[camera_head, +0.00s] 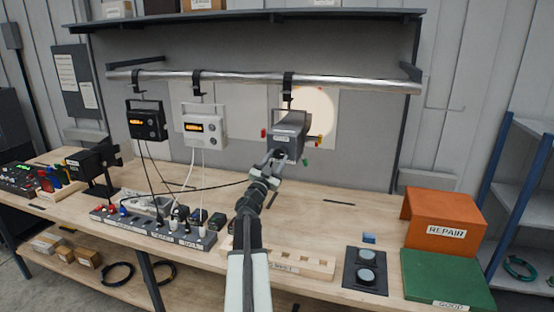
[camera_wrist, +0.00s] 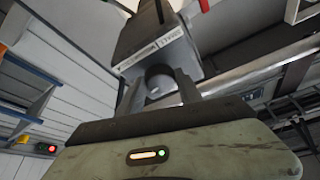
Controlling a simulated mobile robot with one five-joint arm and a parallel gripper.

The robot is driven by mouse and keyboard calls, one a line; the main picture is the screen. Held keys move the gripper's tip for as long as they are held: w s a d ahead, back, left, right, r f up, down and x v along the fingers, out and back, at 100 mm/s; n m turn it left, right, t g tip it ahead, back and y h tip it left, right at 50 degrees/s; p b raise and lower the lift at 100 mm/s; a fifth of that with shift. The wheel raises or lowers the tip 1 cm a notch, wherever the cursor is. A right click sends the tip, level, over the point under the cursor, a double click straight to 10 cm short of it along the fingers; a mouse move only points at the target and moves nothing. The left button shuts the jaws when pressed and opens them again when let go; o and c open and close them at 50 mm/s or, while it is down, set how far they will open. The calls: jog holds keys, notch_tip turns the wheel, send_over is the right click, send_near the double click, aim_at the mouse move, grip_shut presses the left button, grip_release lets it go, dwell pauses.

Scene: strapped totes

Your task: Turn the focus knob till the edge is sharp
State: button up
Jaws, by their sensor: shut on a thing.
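A dark grey lamp (camera_head: 290,125) hangs from the metal pipe by a black clamp. A warm round light spot (camera_head: 315,108) lies on the pale board behind it; the lamp hides part of it, and its edge is too small to judge closely. My gripper (camera_head: 277,156) is at the lamp's near end. In the wrist view, its fingers (camera_wrist: 158,88) are closed around a dark round knob (camera_wrist: 158,78) on the lamp's end face, below a label strip. I cannot read whether this is the focus knob. Red (camera_head: 263,133), yellow (camera_head: 319,138) and green (camera_head: 306,162) parts stick out from the lamp.
A black unit (camera_head: 146,121) and a white unit (camera_head: 205,126) with lit displays hang left on the metal pipe (camera_head: 250,79). Cables run to a power strip (camera_head: 160,232). An orange REPAIR box (camera_head: 445,212) and a green GOOD box (camera_head: 440,272) stand right.

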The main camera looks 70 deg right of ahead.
jog(key=o, duration=1.4)
jog(key=shift+c, duration=0.2)
jog(key=b+v, duration=0.3)
jog(key=v, duration=0.4)
jog(key=shift+a, duration=0.35)
